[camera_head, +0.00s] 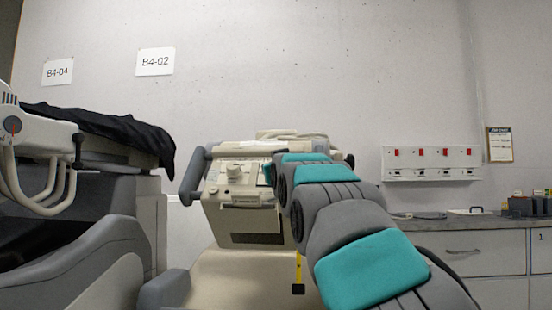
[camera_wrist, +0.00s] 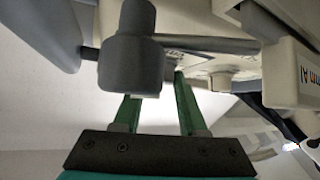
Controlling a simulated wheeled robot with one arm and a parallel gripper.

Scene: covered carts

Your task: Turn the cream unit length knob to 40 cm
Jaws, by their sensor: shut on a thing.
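The cream cart unit (camera_head: 240,222) stands mid-picture in the head view, with a sloped control panel bearing cream knobs. One cream knob (camera_head: 233,170) shows on the panel's upper left. The dial's setting is not readable.
A grey handle (camera_head: 192,178) sticks out at the cart's left. A black-draped cart (camera_head: 110,130) stands further left. A counter (camera_head: 470,224) with small items is at the right, under a wall panel with red switches (camera_head: 432,163). A yellow strip (camera_head: 298,272) hangs by my arm.

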